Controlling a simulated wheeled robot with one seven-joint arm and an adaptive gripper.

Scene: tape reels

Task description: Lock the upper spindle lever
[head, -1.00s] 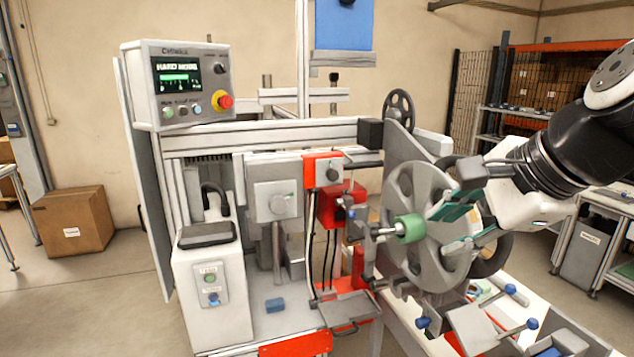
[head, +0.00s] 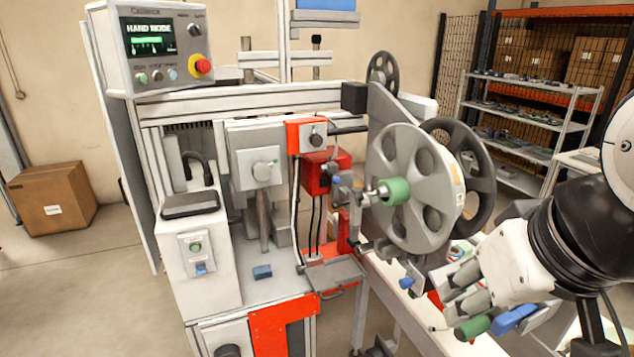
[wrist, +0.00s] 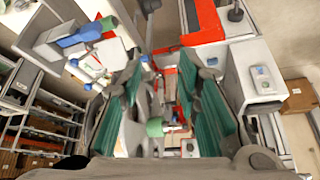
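The large grey reel (head: 437,215) hangs on the upper spindle, with a green cylindrical piece (head: 395,191) at its hub. That green piece also shows between my fingers in the wrist view (wrist: 154,127), beyond them. I cannot clearly pick out a separate lever on this spindle or tell its lock state. My gripper (head: 458,291) is at the lower right of the head view, below and right of the reel and apart from it. In the wrist view my gripper (wrist: 165,88) has its teal-padded fingers spread wide, with nothing held.
A dark reel (head: 478,165) stands behind the grey one. The control box (head: 160,48) reads HAND MODE. A grey tray (head: 335,273) juts out below the reel. Open floor lies left.

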